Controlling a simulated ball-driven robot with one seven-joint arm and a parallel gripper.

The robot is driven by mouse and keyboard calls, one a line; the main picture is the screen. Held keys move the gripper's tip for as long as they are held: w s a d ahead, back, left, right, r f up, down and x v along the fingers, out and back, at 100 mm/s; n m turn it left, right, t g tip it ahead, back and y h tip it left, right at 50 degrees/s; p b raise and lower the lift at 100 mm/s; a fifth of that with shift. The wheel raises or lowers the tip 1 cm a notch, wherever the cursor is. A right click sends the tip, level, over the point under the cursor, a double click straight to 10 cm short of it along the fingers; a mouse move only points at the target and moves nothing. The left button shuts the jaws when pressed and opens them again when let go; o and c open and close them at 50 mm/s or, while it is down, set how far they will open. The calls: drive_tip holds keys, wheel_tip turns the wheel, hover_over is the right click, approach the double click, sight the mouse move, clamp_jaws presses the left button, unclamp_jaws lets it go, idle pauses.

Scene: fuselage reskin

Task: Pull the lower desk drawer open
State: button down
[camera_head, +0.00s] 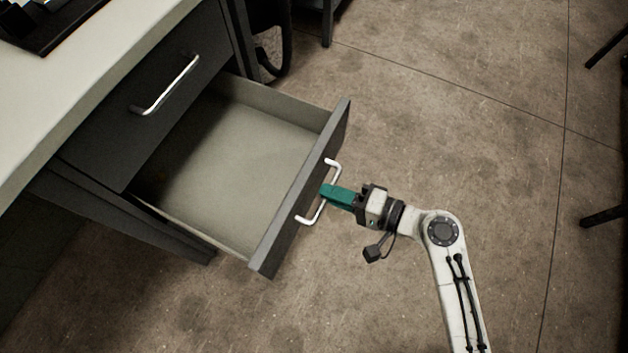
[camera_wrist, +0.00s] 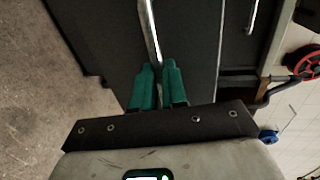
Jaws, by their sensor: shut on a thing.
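The lower desk drawer (camera_head: 308,187) is pulled well out of the desk, and its pale inside is empty. Its silver bar handle (camera_head: 333,172) is on the dark front face. My gripper (camera_head: 327,193) has green fingers and is shut on the middle of this handle, reaching in from the right. In the wrist view the handle (camera_wrist: 150,32) runs up from between the two green fingertips (camera_wrist: 158,72), with the dark drawer front (camera_wrist: 185,40) behind it. The upper drawer (camera_head: 150,110) is closed and has its own silver handle (camera_head: 166,86).
The pale desktop (camera_head: 90,60) overhangs at the upper left, with a dark object (camera_head: 50,25) on it. Dark furniture legs (camera_head: 327,25) stand at the top and others (camera_head: 602,216) at the right edge. The brown floor (camera_head: 480,120) right of the drawer is clear.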

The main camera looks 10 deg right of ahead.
drive_tip(key=shift+v, duration=0.8)
drive_tip(key=shift+f, duration=0.2)
drive_tip(key=c, duration=1.2)
unclamp_jaws()
drive_tip(key=p+v, duration=0.2)
drive_tip(key=v, duration=0.8)
drive_tip(key=shift+s+d, duration=0.25)
drive_tip(key=shift+d, duration=0.1)
